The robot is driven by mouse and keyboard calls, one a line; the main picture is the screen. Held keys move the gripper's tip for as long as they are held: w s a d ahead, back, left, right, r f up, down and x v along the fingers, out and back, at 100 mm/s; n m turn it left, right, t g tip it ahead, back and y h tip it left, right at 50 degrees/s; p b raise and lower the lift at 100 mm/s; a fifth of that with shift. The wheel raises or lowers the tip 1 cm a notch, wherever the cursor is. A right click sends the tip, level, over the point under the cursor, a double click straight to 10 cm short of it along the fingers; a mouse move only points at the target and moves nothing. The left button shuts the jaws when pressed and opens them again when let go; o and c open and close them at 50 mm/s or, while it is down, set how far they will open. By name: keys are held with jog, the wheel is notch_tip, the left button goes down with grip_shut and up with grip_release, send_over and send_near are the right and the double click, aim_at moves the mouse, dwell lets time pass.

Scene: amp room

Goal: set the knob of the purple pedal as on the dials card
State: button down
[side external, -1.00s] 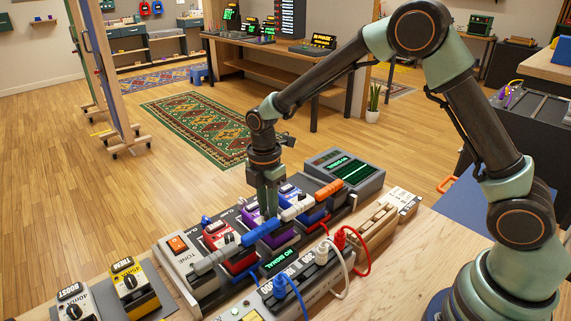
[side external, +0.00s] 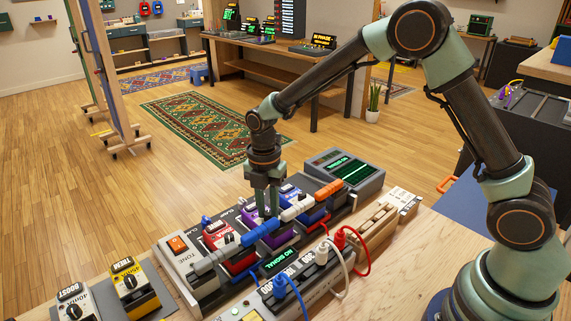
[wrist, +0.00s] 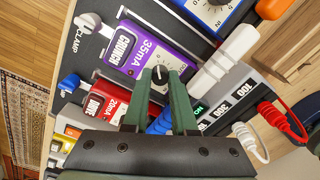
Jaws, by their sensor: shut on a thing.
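The purple pedal (wrist: 148,47), lettered CRUNCH and 35mA, sits in the row on the board. Its black knob (wrist: 160,73) with a pale pointer line stands on a white dial face, partly hidden by the fingers. My gripper (wrist: 160,80) points down over this pedal, its two green fingers on either side of the knob and shut on it. In the side view my gripper (side external: 267,208) hides most of the purple pedal (side external: 283,238).
A red pedal (wrist: 110,99) and a blue pedal (wrist: 215,12) flank the purple one. Blue, white and orange plugs (side external: 297,208) lie along the row. A power strip (side external: 290,285) with blue, white and red cables stands in front. Yellow and white pedals sit at lower left.

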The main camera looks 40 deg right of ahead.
jog(key=c, duration=0.7)
grip_release()
